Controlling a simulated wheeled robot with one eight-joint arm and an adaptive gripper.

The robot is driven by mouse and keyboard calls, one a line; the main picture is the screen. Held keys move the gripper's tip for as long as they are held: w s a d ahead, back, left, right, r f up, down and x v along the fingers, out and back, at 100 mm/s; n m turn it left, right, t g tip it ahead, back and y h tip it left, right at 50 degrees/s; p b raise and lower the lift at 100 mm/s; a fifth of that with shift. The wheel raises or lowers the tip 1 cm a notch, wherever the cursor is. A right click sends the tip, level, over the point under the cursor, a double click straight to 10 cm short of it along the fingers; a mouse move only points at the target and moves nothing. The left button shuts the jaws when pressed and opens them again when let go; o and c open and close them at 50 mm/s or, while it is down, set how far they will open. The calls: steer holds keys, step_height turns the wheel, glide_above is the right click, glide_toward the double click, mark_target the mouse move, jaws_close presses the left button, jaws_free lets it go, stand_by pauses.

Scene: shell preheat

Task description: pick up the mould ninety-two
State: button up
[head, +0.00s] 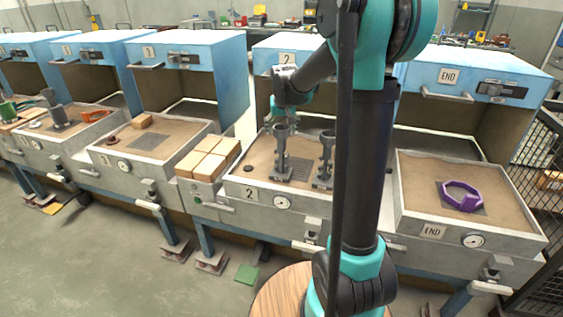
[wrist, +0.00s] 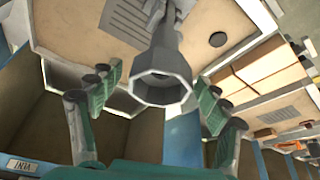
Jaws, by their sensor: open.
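Two grey moulds with funnel tops stand upright on the sand tray marked 2 in the head view, a left one (head: 281,152) and a right one (head: 325,160). The right one is partly hidden by my arm. I read no ninety-two on either. My gripper (head: 290,106) is at the top of the left mould. In the wrist view my gripper (wrist: 157,82) is open, with a finger on each side of a grey mould (wrist: 160,85) whose hollow hexagonal funnel faces the camera. I cannot tell whether the fingers touch it.
Tan blocks (head: 209,158) sit left of the tray (head: 240,186). A small dark disc (head: 248,168) lies on its sand. A purple ring (head: 461,196) lies on the END tray at the right. Blue oven hoods (head: 190,50) stand behind the trays. Other trays hold loose items at the left.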

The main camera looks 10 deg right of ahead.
steer(key=shift+w+f, duration=0.15)
steer(key=shift+f, duration=0.2)
steer(key=shift+c, duration=0.3)
steer(key=c, duration=1.7)
jaws_close()
steer(key=shift+r, duration=0.2)
